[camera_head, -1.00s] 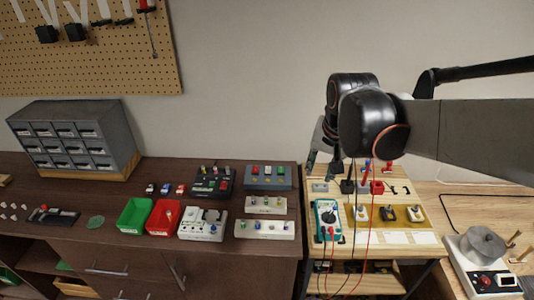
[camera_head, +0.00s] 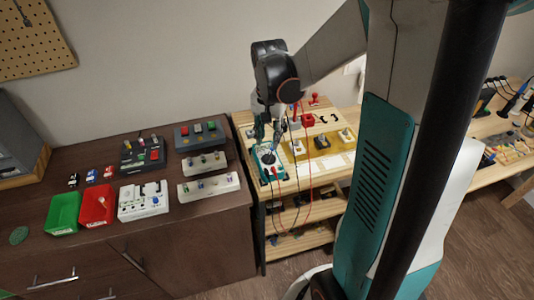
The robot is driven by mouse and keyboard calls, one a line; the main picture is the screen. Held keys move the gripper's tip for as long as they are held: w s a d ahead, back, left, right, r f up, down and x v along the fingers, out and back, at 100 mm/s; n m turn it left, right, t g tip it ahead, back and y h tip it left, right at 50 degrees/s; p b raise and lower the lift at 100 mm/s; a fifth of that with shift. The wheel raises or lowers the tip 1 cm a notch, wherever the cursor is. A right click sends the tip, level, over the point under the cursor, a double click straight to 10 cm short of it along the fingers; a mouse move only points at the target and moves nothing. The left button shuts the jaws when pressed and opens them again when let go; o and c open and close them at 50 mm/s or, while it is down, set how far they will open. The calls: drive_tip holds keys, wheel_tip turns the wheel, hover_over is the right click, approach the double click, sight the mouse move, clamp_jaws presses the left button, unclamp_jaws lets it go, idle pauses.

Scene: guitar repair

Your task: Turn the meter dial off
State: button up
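The teal multimeter (camera_head: 268,163) lies on the left part of the small wooden shelf unit's top. Its dark round dial (camera_head: 269,158) faces up, but its pointer setting is too small to read. Red and black leads run from it over the shelf's front. My gripper (camera_head: 264,135) points down just above the multimeter's upper end, close to the dial. It partly hides the far end of the meter. Whether the fingers touch the meter, and how far apart they are, I cannot tell.
Yellow boards with switches (camera_head: 322,142) lie right of the meter, with red parts (camera_head: 308,120) behind. A dark cabinet (camera_head: 190,243) at left carries a green bin (camera_head: 64,212), a red bin (camera_head: 97,205) and several pedal boards. My own arm and column fill the right side.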

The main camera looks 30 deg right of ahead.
sight(269, 156)
wheel_tip(269, 156, down, 7)
drive_tip(key=shift+f+b, duration=0.15)
drive_tip(key=shift+b, duration=0.9)
drive_tip(key=shift+c, duration=0.2)
clamp_jaws()
